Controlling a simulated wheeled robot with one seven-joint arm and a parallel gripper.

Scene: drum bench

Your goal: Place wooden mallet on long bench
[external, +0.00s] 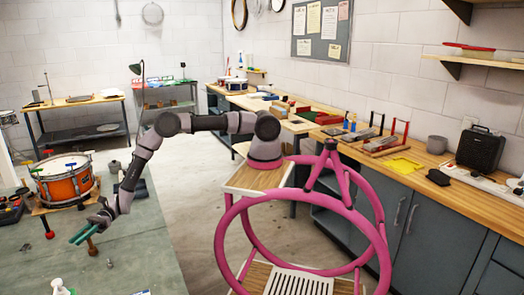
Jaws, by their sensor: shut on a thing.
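My gripper (82,233) is at the lower left, over the grey-green table (150,262), with its teal fingers pointing left and down. It is shut on the wooden mallet (92,247), a small brown piece showing below the fingers. The rest of the mallet is hidden or too small to make out. I cannot tell whether its lower end touches the table. The long bench (462,202), with a wooden top and grey cabinets, runs along the right wall, well away from my gripper.
An orange drum (65,182) stands close behind my gripper on the left. A spray bottle (59,287) stands at the table's front.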

